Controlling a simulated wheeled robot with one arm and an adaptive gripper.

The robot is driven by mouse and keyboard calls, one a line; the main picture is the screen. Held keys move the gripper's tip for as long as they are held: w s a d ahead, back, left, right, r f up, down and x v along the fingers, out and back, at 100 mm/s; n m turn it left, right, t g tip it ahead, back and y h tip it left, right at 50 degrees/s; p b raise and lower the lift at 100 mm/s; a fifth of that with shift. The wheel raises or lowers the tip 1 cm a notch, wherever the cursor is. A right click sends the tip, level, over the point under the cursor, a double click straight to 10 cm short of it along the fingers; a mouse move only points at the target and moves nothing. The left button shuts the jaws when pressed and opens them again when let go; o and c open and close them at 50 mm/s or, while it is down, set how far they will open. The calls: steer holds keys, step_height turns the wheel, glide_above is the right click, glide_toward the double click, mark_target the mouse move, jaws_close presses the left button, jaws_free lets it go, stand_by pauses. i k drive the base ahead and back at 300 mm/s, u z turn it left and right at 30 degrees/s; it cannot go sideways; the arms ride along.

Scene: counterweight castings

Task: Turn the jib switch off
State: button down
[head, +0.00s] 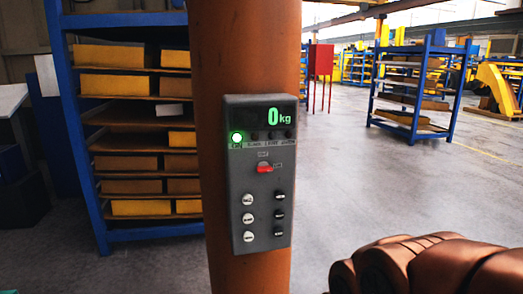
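The jib's grey control box (262,210) is fixed to the front of an orange column (222,70). Its red switch (265,169) sits in the middle of the panel, with small labels above it and to its right that are too small to read surely. The switch handle looks roughly sideways; its exact setting cannot be told. The display (277,115) reads 0 kg in green. A green lamp (237,138) is lit at its lower left. My gripper is not in view.
Two columns of push buttons (248,217) lie below the switch. A blue rack (90,190) with yellow and brown boxes stands behind the column at left. A red cabinet (321,60) and another blue rack (412,95) stand farther back. Open floor (365,190) lies to the right.

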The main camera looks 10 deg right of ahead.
mark_target(263, 167)
steer(key=z, duration=1.4)
steer(key=k, duration=1.35)
steer(key=u, duration=1.55)
steer(key=i, duration=0.5)
